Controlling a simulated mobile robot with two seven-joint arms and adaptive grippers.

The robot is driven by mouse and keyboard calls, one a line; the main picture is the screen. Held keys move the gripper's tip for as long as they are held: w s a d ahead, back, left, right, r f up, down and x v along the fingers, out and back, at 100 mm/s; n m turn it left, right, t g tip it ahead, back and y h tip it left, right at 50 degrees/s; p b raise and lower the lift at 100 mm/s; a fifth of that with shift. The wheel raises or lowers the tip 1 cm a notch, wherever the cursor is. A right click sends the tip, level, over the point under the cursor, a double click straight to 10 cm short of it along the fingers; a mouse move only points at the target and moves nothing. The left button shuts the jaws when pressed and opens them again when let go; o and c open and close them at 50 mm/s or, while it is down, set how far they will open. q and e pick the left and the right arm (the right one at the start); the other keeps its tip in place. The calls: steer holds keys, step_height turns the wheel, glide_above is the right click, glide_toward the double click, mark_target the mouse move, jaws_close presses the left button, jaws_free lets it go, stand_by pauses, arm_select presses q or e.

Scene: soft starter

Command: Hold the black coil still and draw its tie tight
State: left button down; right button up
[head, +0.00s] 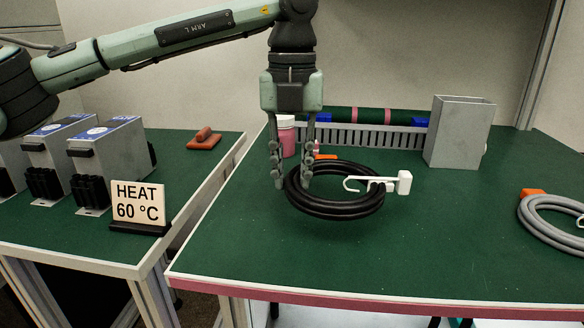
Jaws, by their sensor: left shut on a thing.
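The black coil (345,211) is a ring of several turns at the middle of the right-hand green bench. A white tie (385,181) is at the coil's right side, with a blocky head on its right and a curved hook-like tail reaching left over the ring's opening. How snugly it sits around the turns cannot be told. My left gripper (292,184) points down from above and is shut on the left side of the black coil, one finger on each side of the turns. My right gripper is not in view.
A grey coil (555,224) with an orange piece lies at the right edge. A grey metal box (459,132), a slotted rail (370,137) and a pink-and-white jar (287,136) stand behind. A "HEAT 60 °C" sign (138,204) stands on the left bench. The bench front is clear.

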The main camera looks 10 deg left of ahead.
mark_target(292, 214)
arm_select(q)
steer(key=shift+f+b, duration=1.65)
steer(key=shift+f, duration=0.75)
